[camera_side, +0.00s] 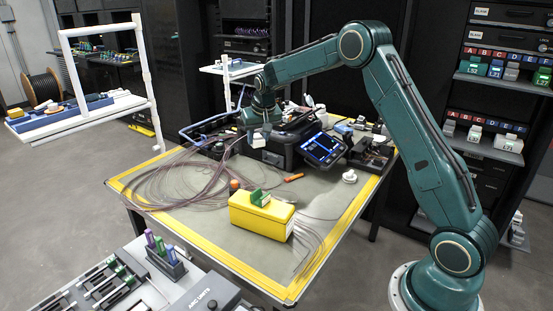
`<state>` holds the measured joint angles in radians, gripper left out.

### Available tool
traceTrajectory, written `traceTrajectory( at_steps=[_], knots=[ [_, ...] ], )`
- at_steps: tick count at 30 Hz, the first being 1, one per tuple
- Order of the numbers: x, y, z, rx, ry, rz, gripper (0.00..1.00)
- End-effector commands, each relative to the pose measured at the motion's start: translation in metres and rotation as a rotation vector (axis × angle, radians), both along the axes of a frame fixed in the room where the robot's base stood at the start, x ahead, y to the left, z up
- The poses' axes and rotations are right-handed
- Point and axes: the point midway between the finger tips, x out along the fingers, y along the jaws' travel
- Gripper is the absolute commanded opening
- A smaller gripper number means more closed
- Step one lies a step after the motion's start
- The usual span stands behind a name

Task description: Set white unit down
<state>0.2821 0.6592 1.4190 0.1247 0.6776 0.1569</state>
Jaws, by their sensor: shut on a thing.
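My gripper (262,127) points down above the back of the work table, left of the black splicer (286,146) with its lit screen (322,148). It is shut on a small white unit (258,141). The unit hangs at the fingertips in front of the dark splicer body. I cannot tell from this view whether its underside touches anything. The finger contact is too small to see clearly.
A yellow box (261,218) with a green piece (260,198) on top stands on the table (165,203). Loose fibres (185,180) spread over the left side. An orange tool (293,178) and a white ring (349,176) lie nearby. White shelf frames stand behind left.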

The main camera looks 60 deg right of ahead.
Motion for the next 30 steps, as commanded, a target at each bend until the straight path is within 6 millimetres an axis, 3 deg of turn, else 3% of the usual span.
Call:
traceTrajectory(
  at_steps=[3, 9, 18, 24, 30],
  knots=[
    [-0.033, -0.035, 0.001, 0.000, 0.000, -0.190, 0.15],
    [-0.093, -0.084, 0.001, 0.000, 0.001, -0.502, 0.15],
    [-0.179, -0.132, 0.003, -0.001, 0.000, -0.891, 0.15],
    [-0.208, -0.143, 0.004, 0.000, -0.001, -1.014, 0.15],
    [-0.214, -0.145, 0.004, 0.000, -0.001, -1.039, 0.15]
  ],
)
